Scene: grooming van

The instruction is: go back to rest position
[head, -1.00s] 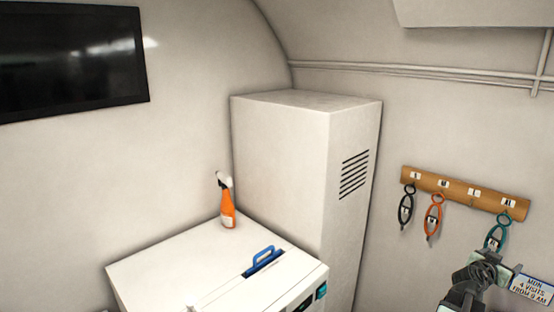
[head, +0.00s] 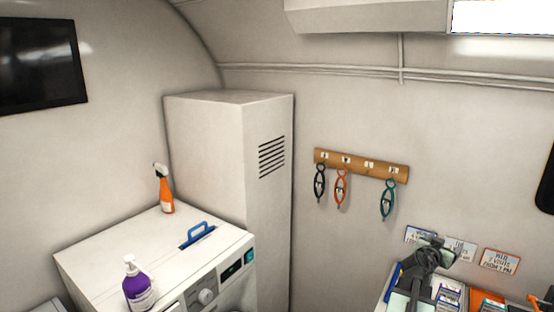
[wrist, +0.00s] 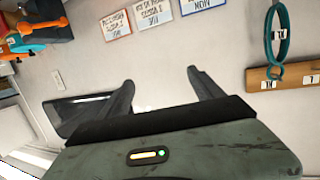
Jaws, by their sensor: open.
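My gripper (head: 436,243) shows at the lower right of the head view, at the end of my raised arm, in front of the wall with the small signs. In the wrist view my gripper (wrist: 160,82) has its two dark fingers spread apart with nothing between them. No object is held.
A wooden rack (head: 361,166) with several hooks and hanging loops is on the wall. A white machine (head: 110,255) bears an orange spray bottle (head: 165,190) and a purple pump bottle (head: 138,287). A tall white cabinet (head: 215,150) stands behind. Several items lie below my gripper.

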